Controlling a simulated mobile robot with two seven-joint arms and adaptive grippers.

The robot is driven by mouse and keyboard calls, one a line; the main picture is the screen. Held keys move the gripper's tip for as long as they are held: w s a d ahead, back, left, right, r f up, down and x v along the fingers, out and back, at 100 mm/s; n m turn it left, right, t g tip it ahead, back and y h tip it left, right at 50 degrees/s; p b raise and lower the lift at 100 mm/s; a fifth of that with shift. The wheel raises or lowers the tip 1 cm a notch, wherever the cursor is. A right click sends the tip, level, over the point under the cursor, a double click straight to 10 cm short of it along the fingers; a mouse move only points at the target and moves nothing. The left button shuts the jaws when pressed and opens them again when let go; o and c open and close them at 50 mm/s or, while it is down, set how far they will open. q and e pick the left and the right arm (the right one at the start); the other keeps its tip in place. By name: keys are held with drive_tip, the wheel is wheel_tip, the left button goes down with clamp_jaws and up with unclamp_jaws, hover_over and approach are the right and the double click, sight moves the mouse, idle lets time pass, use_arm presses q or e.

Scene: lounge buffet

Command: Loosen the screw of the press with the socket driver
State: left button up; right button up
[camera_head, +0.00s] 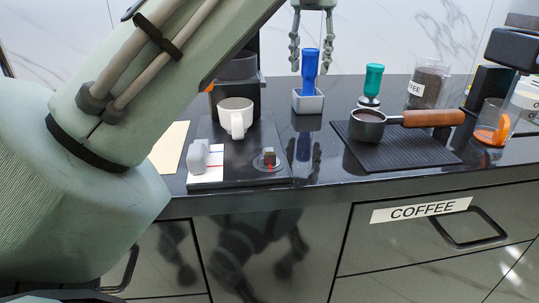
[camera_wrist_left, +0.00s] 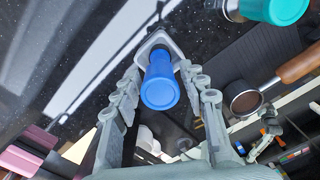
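The socket driver (camera_head: 309,66), with a blue handle, stands upright in a small grey square holder (camera_head: 308,102) on the counter. It also shows in the left wrist view (camera_wrist_left: 160,82). My left gripper (camera_head: 310,68) points down from above, its open fingers on either side of the blue handle with gaps visible. In the left wrist view my left gripper (camera_wrist_left: 158,105) has nothing clamped. What looks like the screw (camera_head: 269,156), a small dark square head with a red mark, sits on a round disc on the black base plate (camera_head: 240,170), apparently the press. My right gripper is not in view.
A portafilter (camera_head: 367,126) lies on a black mat (camera_head: 400,152), with a green-handled tamper (camera_head: 373,82) behind. My left arm covers the upper left.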

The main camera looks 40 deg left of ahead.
use_arm(q)
clamp_jaws()
drive_tip(key=shift+r+p, duration=2.15)
drive_tip(key=shift+r, duration=0.4)
